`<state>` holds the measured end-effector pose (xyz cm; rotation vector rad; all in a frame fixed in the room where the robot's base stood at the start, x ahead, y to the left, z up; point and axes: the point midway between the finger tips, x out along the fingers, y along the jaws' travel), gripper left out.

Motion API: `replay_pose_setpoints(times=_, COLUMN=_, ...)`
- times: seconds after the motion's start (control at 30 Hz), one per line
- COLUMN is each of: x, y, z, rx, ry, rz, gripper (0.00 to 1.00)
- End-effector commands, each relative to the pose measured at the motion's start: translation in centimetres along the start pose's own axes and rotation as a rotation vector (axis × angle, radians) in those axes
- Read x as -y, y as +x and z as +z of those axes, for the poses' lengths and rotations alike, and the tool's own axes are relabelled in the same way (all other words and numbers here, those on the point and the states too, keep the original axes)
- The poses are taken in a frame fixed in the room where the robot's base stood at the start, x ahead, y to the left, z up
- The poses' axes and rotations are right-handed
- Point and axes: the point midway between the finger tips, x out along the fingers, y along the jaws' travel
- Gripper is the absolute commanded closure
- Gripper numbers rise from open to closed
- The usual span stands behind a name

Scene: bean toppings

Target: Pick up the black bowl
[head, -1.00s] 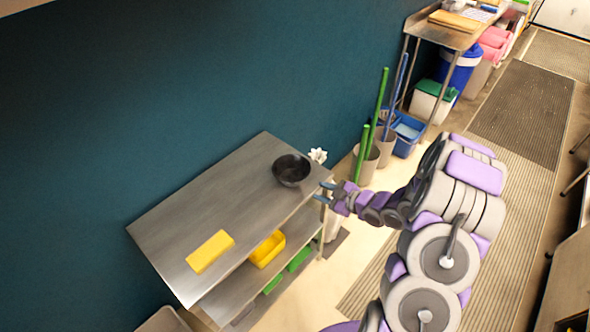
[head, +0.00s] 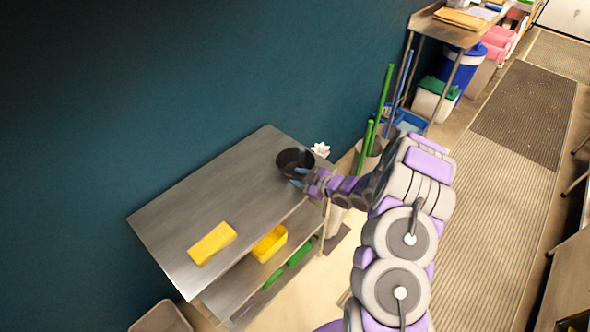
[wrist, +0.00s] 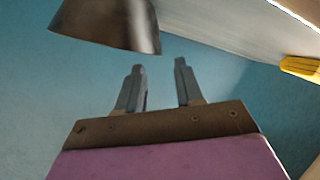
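The black bowl (head: 290,160) stands upright on the far right part of the steel table (head: 180,212) in the head view. It also shows at the top left of the wrist view (wrist: 108,24), cut off by the frame edge. My gripper (head: 297,177) is at the right edge of the table, close by the bowl's near right side. In the wrist view my gripper (wrist: 159,70) has its two fingers apart with nothing between them. The bowl lies beyond the left fingertip. Whether a fingertip touches the bowl cannot be told.
A yellow block (head: 212,243) lies at the table's near end. The lower shelf holds a yellow bin (head: 269,243) and green items. A white flower-like thing (head: 320,149) stands beside the table. Green and blue poles rise behind my arm. The table's middle is clear.

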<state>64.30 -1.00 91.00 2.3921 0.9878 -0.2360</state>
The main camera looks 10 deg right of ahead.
Motion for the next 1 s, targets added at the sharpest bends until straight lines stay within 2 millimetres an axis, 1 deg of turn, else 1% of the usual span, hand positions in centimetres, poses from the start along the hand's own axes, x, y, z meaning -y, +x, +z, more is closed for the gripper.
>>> replay_pose_setpoints(times=0.17, x=0.0, y=0.7, z=0.2, rx=-0.002, ry=0.003, rz=0.000, gripper=0.64)
replay_pose_setpoints(times=0.43, x=0.0, y=3.9, z=0.6, rx=-0.003, ry=0.000, rz=0.000, gripper=0.64)
replay_pose_setpoints(times=0.6, x=0.1, y=5.3, z=0.5, rx=-0.002, ry=0.002, rz=-0.001, gripper=0.64)
replay_pose_setpoints(times=0.87, x=0.0, y=5.4, z=0.5, rx=-0.001, ry=0.003, rz=0.001, gripper=0.64)
replay_pose_setpoints(times=0.9, x=0.0, y=5.4, z=0.5, rx=-0.001, ry=0.003, rz=0.001, gripper=0.65)
replay_pose_setpoints(times=1.0, x=-0.1, y=5.4, z=0.5, rx=-0.001, ry=0.003, rz=0.001, gripper=0.75)
